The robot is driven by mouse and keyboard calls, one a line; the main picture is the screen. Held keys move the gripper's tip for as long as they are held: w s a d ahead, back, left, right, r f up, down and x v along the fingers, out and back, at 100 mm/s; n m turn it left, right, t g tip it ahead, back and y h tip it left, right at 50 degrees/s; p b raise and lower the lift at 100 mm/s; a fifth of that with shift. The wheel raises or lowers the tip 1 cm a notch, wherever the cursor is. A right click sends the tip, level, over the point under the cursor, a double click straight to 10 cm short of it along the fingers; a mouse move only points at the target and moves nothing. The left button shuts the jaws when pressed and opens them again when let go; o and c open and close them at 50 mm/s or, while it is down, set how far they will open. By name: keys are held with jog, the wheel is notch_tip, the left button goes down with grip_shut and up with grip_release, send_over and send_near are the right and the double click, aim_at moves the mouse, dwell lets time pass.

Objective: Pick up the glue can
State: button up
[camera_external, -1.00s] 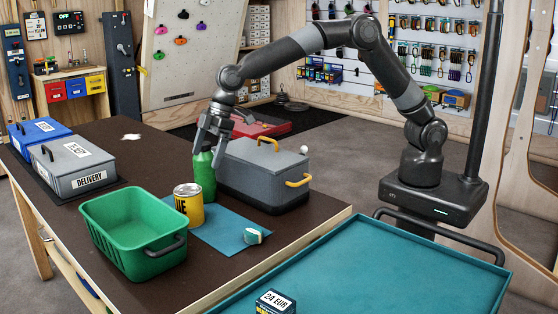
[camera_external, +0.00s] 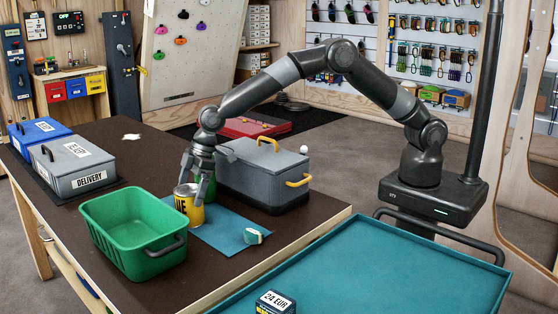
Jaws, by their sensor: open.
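The glue can (camera_external: 184,206) is a yellow can with dark lettering and a metal top. It stands upright on the blue mat (camera_external: 232,236) on the brown table. My gripper (camera_external: 191,190) is open and points down at the can, with its fingers at the can's upper part. One finger shows in front of the can's right side. Whether the fingers touch the can I cannot tell. A green bottle (camera_external: 210,188) stands just behind and to the right of the can, partly hidden by my gripper.
A green basket (camera_external: 110,235) stands close to the can's left. A grey box (camera_external: 262,182) with yellow handles stands behind right. A small green-and-white item (camera_external: 254,236) lies on the mat. Delivery boxes (camera_external: 78,172) sit at the left. A teal tray (camera_external: 400,262) is in front.

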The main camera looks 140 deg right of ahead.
jog(key=x, duration=0.2)
jog(key=shift+w+f, duration=0.15)
jog(key=shift+f, duration=0.15)
jog(key=shift+r, duration=0.1)
jog(key=c, duration=1.4)
jog(key=shift+c, duration=0.2)
